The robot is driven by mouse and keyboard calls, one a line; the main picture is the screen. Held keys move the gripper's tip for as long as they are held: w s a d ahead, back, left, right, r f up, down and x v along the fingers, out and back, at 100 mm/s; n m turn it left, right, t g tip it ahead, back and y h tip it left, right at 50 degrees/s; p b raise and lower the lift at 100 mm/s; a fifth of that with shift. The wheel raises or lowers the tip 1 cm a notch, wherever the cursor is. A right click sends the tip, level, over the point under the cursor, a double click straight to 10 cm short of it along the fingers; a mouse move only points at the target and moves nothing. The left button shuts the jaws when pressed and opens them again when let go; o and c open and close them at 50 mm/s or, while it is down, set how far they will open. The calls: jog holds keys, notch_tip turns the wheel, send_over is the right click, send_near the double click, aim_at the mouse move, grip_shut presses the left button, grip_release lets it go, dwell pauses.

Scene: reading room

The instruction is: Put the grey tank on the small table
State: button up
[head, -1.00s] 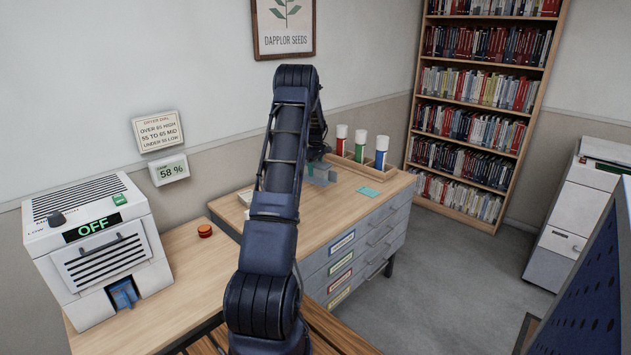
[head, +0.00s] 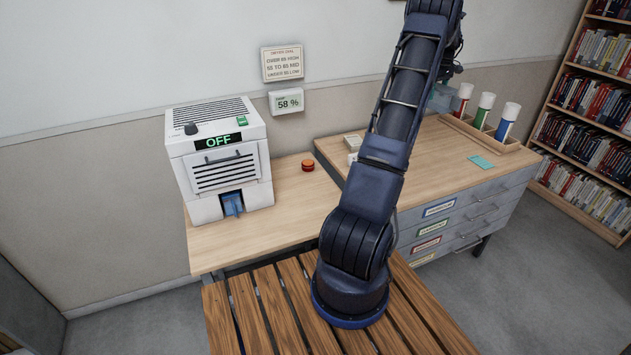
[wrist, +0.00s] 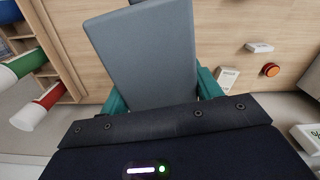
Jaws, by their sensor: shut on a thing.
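The grey tank (wrist: 145,50) fills the upper middle of the wrist view. The teal fingers of my gripper (wrist: 162,92) are shut on its sides. In the head view the grey tank (head: 440,97) shows only in part, beside my arm over the drawer cabinet's top. My arm hides most of the gripper there. A light wood table (head: 290,222) bears a white machine (head: 218,165) reading OFF, with a blue part low in its front. I cannot tell whether this is the small table.
The drawer cabinet (head: 440,165) bears a wooden rack (head: 497,141) with red, green and blue tubes, and a teal card (head: 481,162). A red button (head: 308,165) sits on the wood table, which is clear around it. A slatted wooden surface (head: 262,305) lies in front. A bookshelf (head: 590,120) stands right.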

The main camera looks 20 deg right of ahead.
jog(key=r, duration=0.7)
jog(key=shift+w+a, duration=0.25)
jog(key=w+a, duration=0.5)
jog(key=a, duration=0.4)
jog(key=w+a, duration=0.5)
jog(key=a, duration=0.5)
jog(key=w+a, duration=0.6)
jog(key=a, duration=0.3)
jog(key=w+a+m, duration=0.1)
jog(key=a+m, duration=0.1)
jog(key=a, duration=3.2)
notch_tip(320, 180, down, 37)
jog(key=shift+a+f, duration=0.1)
jog(key=shift+f, duration=0.1)
jog(key=o, duration=1.1)
jog(key=shift+c, duration=0.2)
